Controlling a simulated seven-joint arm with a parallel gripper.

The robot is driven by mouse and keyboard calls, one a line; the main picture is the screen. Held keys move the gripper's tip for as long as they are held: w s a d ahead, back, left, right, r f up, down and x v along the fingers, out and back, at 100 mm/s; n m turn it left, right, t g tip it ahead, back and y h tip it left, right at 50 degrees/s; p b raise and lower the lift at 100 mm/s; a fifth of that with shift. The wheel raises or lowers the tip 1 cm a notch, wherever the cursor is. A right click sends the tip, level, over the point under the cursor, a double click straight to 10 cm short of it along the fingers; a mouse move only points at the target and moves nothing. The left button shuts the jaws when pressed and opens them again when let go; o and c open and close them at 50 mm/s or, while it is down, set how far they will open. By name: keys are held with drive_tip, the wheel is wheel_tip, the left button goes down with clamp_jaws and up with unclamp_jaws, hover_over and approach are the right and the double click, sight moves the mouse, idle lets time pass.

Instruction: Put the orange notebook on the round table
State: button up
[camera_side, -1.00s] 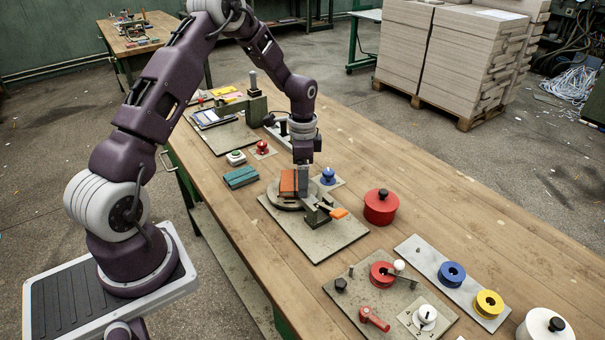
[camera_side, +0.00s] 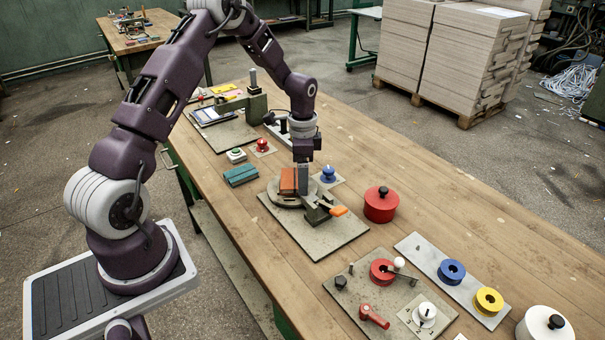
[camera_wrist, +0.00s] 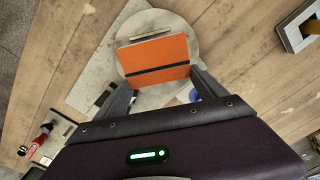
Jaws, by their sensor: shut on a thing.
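The orange notebook (camera_side: 287,181), with a black band across its cover, is at the round table (camera_side: 281,203), a grey disc on a fixture board. My gripper (camera_side: 302,178) points down and is shut on the notebook. In the wrist view the notebook (camera_wrist: 155,54) lies between my fingers (camera_wrist: 162,92), in front of the round table (camera_wrist: 150,20). The disc extends past the notebook's edges in that view. I cannot tell whether the notebook touches the disc.
An orange-handled clamp (camera_side: 338,211) stands right beside the disc. A blue knob (camera_side: 328,174) is close behind to the right, and a red lidded pot (camera_side: 381,206) farther right. A teal block (camera_side: 241,176) lies to the left.

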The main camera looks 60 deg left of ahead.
drive_tip(key=shift+f, duration=0.6)
idle(0.8)
drive_tip(key=o, duration=1.3)
wheel_tip(320, 180, up, 7)
drive_tip(key=shift+r, duration=0.1)
